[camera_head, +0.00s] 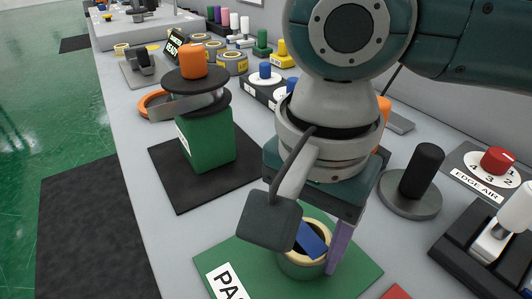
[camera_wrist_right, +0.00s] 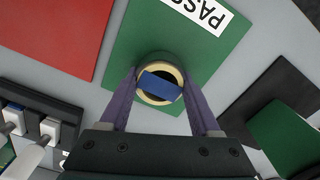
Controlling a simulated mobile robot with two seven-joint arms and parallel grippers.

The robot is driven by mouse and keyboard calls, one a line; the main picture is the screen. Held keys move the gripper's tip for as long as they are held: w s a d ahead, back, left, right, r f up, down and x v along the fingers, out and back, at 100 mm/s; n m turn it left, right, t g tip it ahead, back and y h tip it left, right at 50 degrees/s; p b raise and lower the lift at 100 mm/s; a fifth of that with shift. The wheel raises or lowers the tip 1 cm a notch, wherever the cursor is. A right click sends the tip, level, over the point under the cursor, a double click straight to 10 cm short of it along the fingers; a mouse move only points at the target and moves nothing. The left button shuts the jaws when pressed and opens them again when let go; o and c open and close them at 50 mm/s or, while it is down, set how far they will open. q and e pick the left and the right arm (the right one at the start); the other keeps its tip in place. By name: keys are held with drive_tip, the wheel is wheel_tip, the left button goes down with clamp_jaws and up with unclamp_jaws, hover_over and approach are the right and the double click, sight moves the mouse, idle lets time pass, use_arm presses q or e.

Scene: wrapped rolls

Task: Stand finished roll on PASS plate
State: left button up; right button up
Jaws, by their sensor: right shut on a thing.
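The finished roll (camera_head: 303,266) is a short grey-green cylinder with a cream ring on top and a blue strip across its opening. It is upright over the green PASS plate (camera_head: 228,256), and in the wrist view the roll (camera_wrist_right: 150,96) also lies over the plate (camera_wrist_right: 130,48). My right gripper (camera_head: 312,252) is shut on the roll, with purple fingers (camera_wrist_right: 160,84) on its two sides. Whether the roll's base touches the plate is hard to tell. The wrist camera hides part of the roll in the head view. My left gripper is out of view.
A red plate (camera_wrist_right: 55,35) lies beside the green one. A black post on a round base (camera_head: 420,175), an edge-air dial (camera_head: 494,164) and a black switch block (camera_head: 490,243) stand at the right. A green stand with an orange-topped spool (camera_head: 208,140) is behind left.

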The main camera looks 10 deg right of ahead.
drive_tip(key=shift+f, duration=0.1)
drive_tip(key=o, duration=1.4)
